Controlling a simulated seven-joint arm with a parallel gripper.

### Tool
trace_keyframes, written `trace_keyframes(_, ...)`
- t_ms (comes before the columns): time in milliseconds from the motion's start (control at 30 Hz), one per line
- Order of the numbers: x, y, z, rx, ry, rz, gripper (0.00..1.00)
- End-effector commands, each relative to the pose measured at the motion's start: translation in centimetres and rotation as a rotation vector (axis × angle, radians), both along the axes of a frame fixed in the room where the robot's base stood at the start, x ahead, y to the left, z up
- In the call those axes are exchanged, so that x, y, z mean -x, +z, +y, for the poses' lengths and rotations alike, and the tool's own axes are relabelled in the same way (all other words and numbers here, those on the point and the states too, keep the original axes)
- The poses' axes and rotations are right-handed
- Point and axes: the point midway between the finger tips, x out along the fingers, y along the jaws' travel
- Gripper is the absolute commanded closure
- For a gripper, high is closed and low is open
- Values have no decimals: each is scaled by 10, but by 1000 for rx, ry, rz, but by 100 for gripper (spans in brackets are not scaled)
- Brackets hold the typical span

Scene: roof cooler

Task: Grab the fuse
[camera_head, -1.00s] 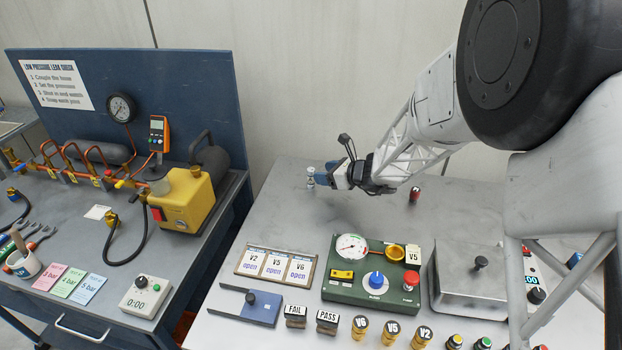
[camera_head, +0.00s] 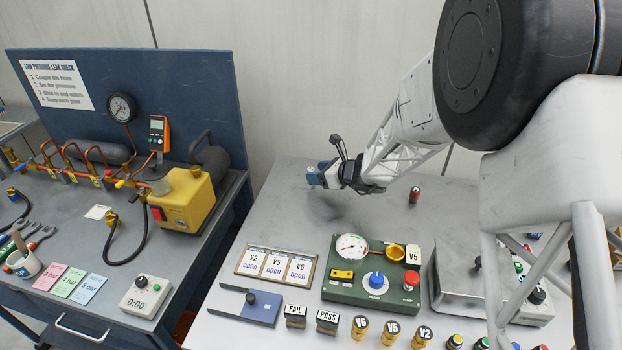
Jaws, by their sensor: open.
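My gripper (camera_head: 318,173) is at the back left of the grey bench, low over its top, with its blue fingertips pointing left. It is open. The small pale upright piece seen at its fingertips earlier, perhaps the fuse, is now hidden at or behind the fingers. I cannot tell whether it stands between them. A small red and dark cylinder (camera_head: 414,195) stands on the bench to the right of my gripper; I cannot tell if it is a fuse.
In front stand a card holder (camera_head: 276,265), a green gauge panel (camera_head: 345,293), a metal box (camera_head: 480,285) and several stamps and knobs. A blue workbench with a yellow pump (camera_head: 185,205) is at left. The bench between my gripper and the card holder is clear.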

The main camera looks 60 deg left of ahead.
Motion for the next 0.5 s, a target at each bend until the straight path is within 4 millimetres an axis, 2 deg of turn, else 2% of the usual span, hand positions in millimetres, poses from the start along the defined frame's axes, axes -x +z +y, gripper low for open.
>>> trace_keyframes(500, 17, -16, 39, 0, 1, 0, 43)
